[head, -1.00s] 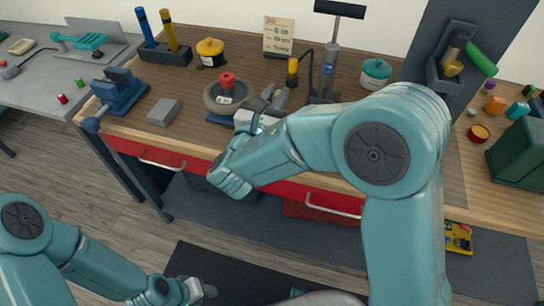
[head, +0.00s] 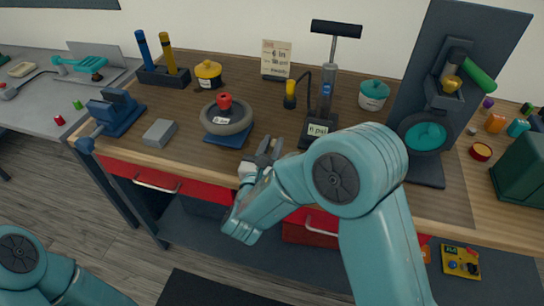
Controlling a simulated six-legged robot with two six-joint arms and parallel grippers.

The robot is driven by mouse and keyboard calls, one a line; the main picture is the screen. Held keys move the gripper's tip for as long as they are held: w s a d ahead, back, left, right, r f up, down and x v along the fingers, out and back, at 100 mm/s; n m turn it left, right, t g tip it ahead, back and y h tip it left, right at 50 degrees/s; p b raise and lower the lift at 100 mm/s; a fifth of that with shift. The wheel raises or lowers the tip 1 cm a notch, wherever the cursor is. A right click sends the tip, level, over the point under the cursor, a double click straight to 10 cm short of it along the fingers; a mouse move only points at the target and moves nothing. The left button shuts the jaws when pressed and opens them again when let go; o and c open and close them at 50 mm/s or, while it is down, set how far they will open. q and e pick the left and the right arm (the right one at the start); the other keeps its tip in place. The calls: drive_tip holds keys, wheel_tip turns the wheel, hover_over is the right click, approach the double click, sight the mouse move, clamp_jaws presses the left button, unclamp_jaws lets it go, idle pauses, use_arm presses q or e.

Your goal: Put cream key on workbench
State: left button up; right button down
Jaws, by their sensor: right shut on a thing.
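The workbench (head: 195,155) has a brown wooden top and red drawers, and runs across the middle of the head view. My right gripper (head: 267,148) is at its front edge, close in front of the round wheel on the blue stand. Its two grey fingers point up and away from me. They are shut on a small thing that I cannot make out. I cannot pick out the cream key anywhere in the picture. My left arm shows only at the lower left, and its gripper is outside the picture.
A teal lidded pot (head: 373,95) stands further right. Bare wood lies between the grey block and the wheel.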

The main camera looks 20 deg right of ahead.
wheel_tip(320, 180, down, 4)
drive_tip(key=shift+r, duration=0.1)
drive_tip(key=shift+r, duration=0.1)
drive_tip(key=c, duration=1)
unclamp_jaws()
drive_tip(key=shift+f, duration=0.2)
drive_tip(key=shift+r, duration=0.1)
